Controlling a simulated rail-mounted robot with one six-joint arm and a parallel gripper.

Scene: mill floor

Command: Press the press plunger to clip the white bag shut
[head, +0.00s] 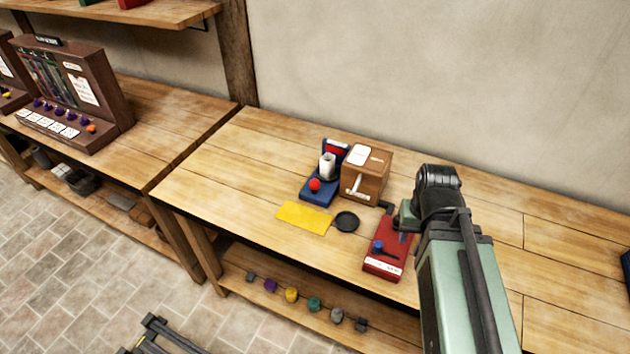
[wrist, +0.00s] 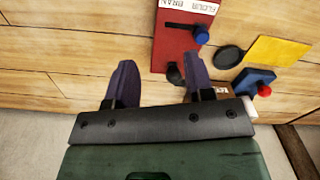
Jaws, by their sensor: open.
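A blue stand (head: 318,194) with a red ball knob (head: 315,185) is on the bench and looks like the press. The small white bag (head: 327,166) stands upright on it, behind the knob. In the wrist view, the blue stand (wrist: 253,77) and red knob (wrist: 264,90) show at the right. I cannot tell whether the bag is clipped. My gripper (wrist: 160,74) is open and empty, its two dark fingers apart. It is to the right of the blue stand in the head view, partly hidden by my arm, close to the red device.
The red device (head: 383,262) has a blue knob (head: 378,246). A wooden box (head: 374,178) stands right beside the blue stand. A yellow mat (head: 304,216) and black disc (head: 346,221) lie in front. Several small coloured pieces sit on the lower shelf (head: 240,287). The bench's left end is clear.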

